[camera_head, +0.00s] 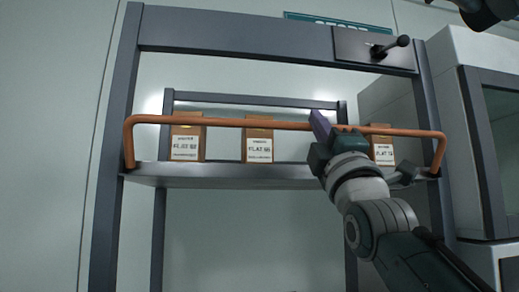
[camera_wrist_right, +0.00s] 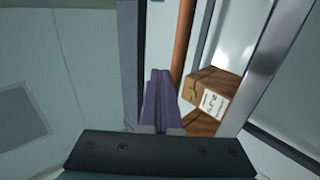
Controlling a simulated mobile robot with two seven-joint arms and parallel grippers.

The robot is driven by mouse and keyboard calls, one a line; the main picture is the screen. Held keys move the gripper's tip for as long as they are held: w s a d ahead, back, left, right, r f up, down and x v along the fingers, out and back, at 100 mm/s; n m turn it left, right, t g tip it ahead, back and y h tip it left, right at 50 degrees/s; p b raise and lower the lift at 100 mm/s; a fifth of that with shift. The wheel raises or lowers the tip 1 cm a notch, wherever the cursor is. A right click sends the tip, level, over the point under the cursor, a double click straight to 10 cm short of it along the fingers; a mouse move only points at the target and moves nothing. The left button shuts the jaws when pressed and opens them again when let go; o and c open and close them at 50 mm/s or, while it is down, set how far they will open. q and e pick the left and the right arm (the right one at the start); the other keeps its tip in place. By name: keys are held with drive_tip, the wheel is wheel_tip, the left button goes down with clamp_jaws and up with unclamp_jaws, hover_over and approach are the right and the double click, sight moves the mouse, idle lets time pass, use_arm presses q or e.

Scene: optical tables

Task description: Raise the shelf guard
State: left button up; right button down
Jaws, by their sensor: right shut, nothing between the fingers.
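The shelf guard is an orange bar (camera_head: 225,122) with bent ends, spanning the front of the grey shelf (camera_head: 225,173). Its long rail runs above the shelf edge, across the fronts of the boxes. In the wrist view the orange rail (camera_wrist_right: 183,45) runs just beyond and beside the fingertips. My right gripper (camera_head: 319,124) has its purple fingers shut and empty at the rail, right of its middle. The closed fingers also show in the wrist view (camera_wrist_right: 159,90). I cannot tell whether they touch the rail. My left gripper is not in view.
Labelled brown boxes (camera_head: 187,140), (camera_head: 259,143), (camera_head: 383,150) stand on the shelf behind the rail. A plate with a dark lever (camera_head: 390,47) is on the upper right crossbeam. Grey posts (camera_head: 112,150) flank the shelf, and a white cabinet (camera_head: 470,55) stands at right.

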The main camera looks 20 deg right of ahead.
drive_tip(key=shift+w+d+r+b, duration=0.1)
drive_tip(key=shift+w+r+b, duration=0.35)
drive_tip(key=shift+w+b, duration=0.25)
drive_tip(key=shift+w+d+r+b, duration=0.1)
drive_tip(key=shift+w+r+b, duration=0.35)
drive_tip(key=shift+w+b, duration=0.25)
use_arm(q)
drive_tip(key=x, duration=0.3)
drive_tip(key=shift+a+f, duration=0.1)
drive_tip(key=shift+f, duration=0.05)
use_arm(e)
drive_tip(key=shift+w, duration=0.1)
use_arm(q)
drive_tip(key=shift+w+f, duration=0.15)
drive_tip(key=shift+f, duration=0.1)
use_arm(e)
drive_tip(key=shift+w+r, duration=0.2)
drive_tip(key=shift+w, duration=0.1)
